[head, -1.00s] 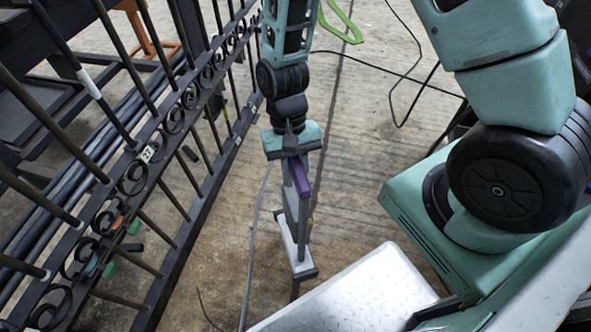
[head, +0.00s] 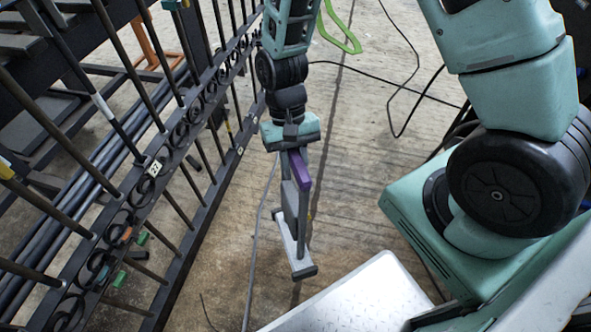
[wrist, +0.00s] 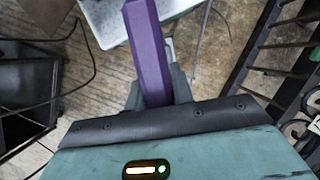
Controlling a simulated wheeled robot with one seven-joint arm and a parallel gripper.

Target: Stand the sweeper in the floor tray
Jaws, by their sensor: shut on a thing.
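My gripper (head: 291,152) hangs low in the middle of the head view, shut on a long thing with a purple handle, which I take for the sweeper (head: 301,170). Below the purple part, grey upright parts run down to a grey crossbar with dark ends (head: 303,270), just above or at the floor; I cannot tell which. In the wrist view the purple handle (wrist: 147,50) sticks out between the grey fingers and hides much of what lies below. I cannot make out a floor tray with certainty in either view.
A dark scroll gate (head: 172,140) stands close on the left, with coloured pieces (head: 126,236) low behind its bars. A thin cable (head: 262,215) runs on the floor beside the held thing. A green loop (head: 342,32) lies further off.

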